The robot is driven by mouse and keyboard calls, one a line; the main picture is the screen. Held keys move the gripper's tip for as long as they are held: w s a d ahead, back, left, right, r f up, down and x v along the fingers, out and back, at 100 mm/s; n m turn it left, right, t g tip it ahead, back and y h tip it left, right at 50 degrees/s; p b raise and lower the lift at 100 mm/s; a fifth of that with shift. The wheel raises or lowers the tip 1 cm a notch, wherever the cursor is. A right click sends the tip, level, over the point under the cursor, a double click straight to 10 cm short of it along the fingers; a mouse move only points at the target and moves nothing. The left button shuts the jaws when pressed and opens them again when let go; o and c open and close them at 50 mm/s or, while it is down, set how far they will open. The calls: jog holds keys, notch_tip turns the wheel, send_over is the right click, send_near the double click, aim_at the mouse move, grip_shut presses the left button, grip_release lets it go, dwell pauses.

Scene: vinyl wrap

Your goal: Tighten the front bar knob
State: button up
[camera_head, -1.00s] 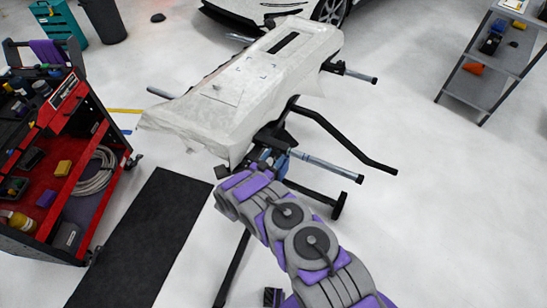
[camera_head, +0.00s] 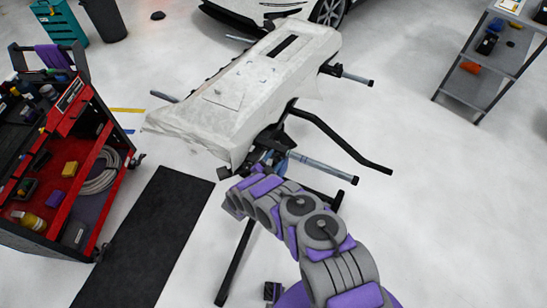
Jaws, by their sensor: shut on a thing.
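The white wrapped panel (camera_head: 235,100) lies on a black stand (camera_head: 236,262). The stand's front bar (camera_head: 325,168) sticks out to the right below the panel's near end. My gripper (camera_head: 240,168) is at the inner end of this bar, just under the panel's near edge. It shows only in small part beyond my grey and purple arm. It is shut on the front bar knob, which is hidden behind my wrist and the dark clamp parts.
A red tool cart (camera_head: 75,165) stands at the left, with a black mat (camera_head: 145,240) beside it. A curved black bar (camera_head: 345,147) juts out right of the stand. A grey shelf (camera_head: 480,65) stands at the far right. The floor between is clear.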

jog(key=m, duration=0.4)
jog(key=shift+y, duration=0.3)
jog(key=m, duration=0.3)
jog(key=shift+d+f+m+y, duration=0.15)
jog(key=shift+m+y, duration=0.15)
jog(key=m, duration=0.2)
jog(key=m+b, duration=0.1)
jog(key=m, duration=0.1)
jog(key=shift+s+f+y, duration=0.1)
jog(key=shift+f+y, duration=0.1)
jog(key=shift+y, duration=0.1)
jog(key=m+b, duration=0.1)
jog(key=m, duration=0.2)
jog(key=shift+d+f+y+b, duration=0.1)
jog(key=shift+f+y+b, duration=0.05)
jog(key=shift+y+b, duration=0.2)
jog(key=m+b, duration=0.1)
jog(key=m, duration=0.2)
jog(key=m+t+b, duration=0.1)
jog(key=m+b, duration=0.1)
jog(key=m, duration=0.1)
jog(key=shift+s+f+y, duration=0.1)
jog(key=shift+f+y, duration=0.1)
jog(key=shift+y, duration=0.05)
jog(key=m, duration=0.3)
jog(key=shift+t+b, duration=0.3)
jog(key=shift+b, duration=0.1)
jog(key=shift+a+m, duration=0.2)
jog(key=shift+m, duration=1.4)
